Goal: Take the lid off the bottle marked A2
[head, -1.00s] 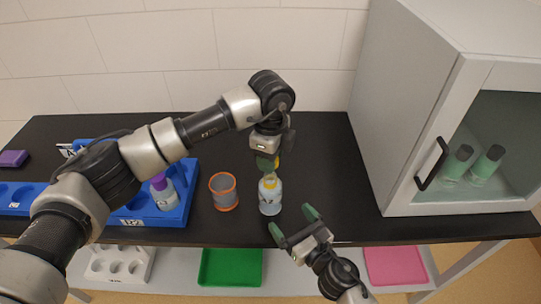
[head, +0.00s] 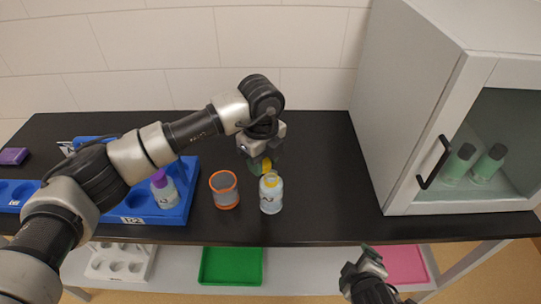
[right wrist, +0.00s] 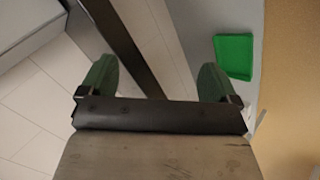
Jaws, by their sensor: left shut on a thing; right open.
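The bottle marked A2 (head: 270,197) stands upright on the black bench, pale blue with a yellowish rim at its top. My left gripper (head: 260,166) is above and just behind it, shut on a yellow lid (head: 267,164). The lid appears apart from the bottle's neck; the fingers hide part of it. My right gripper (head: 371,252) is open and empty, off the front edge of the bench to the right. Its two green fingers also show apart in the right wrist view (right wrist: 157,80).
An orange-rimmed cup (head: 224,190) stands just left of the bottle. A blue rack (head: 150,215) holds a purple-capped bottle (head: 163,188). A grey cabinet (head: 410,120) stands at the right. Green (head: 230,266) and pink (head: 405,264) trays lie on the lower shelf.

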